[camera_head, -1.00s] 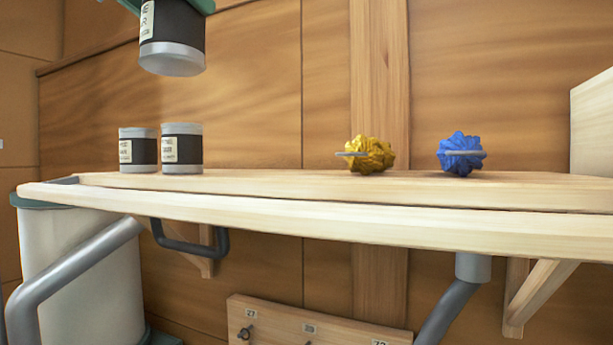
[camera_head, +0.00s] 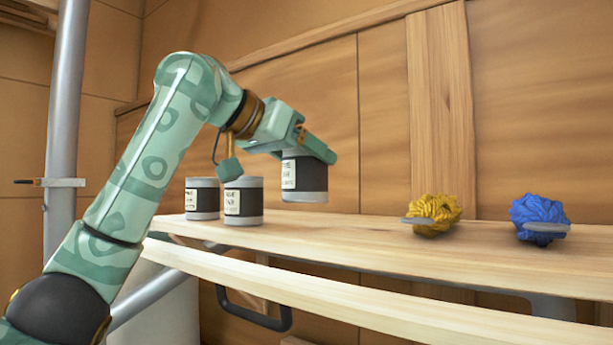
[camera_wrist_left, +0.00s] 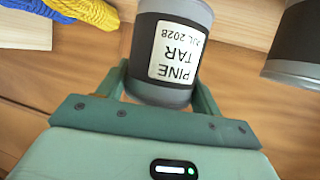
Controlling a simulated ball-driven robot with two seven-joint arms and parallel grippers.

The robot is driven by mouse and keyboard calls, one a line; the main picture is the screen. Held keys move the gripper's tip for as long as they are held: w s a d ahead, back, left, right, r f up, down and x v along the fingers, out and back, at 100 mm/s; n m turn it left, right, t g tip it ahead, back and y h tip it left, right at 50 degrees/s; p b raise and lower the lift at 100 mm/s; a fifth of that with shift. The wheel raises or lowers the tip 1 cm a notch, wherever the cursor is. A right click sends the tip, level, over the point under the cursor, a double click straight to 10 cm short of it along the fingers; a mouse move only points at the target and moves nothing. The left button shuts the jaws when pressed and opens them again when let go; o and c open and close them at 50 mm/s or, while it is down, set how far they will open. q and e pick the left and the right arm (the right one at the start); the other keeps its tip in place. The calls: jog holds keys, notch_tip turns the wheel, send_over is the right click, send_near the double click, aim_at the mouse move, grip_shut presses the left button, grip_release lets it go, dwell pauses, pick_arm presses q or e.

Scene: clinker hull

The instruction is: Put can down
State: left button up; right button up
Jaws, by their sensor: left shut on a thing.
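My left gripper (camera_head: 311,147) is shut on a grey can (camera_head: 304,178) with a black band and a pale label. My right gripper is not in view.
A yellow bundle (camera_head: 436,212) and a blue bundle (camera_head: 540,217) of cord lie on the shelf to the right. The shelf is clear between the held can and the yellow bundle. A wooden wall (camera_head: 385,130) stands behind.

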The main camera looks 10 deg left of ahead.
aim_at(303, 182)
pick_arm(q)
jog(key=shift+w+f, duration=0.4)
jog(key=shift+f, duration=0.05)
jog(key=f, duration=0.2)
jog(key=f+p, duration=0.1)
jog(key=shift+w+d+f, duration=0.1)
jog(key=shift+w+d, duration=0.05)
jog(key=shift+w, duration=0.1)
jog(key=shift+f, duration=0.15)
jog(key=shift+s, duration=0.1)
jog(key=o, duration=1.3)
jog(key=shift+f, duration=0.1)
jog(key=shift+s+a, duration=0.2)
jog(key=shift+a, duration=0.05)
jog(key=shift+b+v, duration=1.95)
jog(key=shift+v, duration=3.85)
